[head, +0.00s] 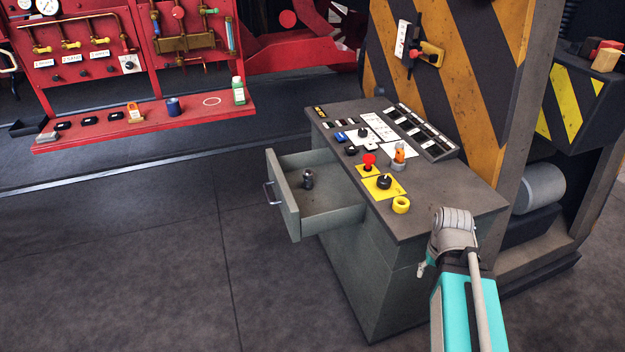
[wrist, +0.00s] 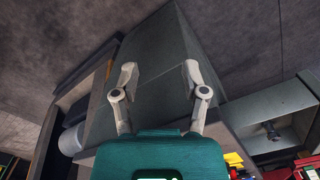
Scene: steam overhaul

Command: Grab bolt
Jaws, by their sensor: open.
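A small dark metal piece, which looks like the bolt (head: 308,178), stands in the open drawer (head: 340,203) of the grey cabinet, on the drawer floor. It also shows in the wrist view at the right, inside the drawer (wrist: 272,132). My gripper (wrist: 160,73) is open and empty, its two fingers spread in front of the cabinet's side. My arm is at the front right of the cabinet in the head view, well to the right of the drawer and apart from the bolt.
The cabinet top (head: 440,205) carries a red knob (head: 369,161), a yellow ring (head: 401,205), an orange-topped item (head: 399,152) and switches. A striped panel (head: 450,70) rises behind it. A red shelf (head: 150,123) stands at the left. The floor before the drawer is clear.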

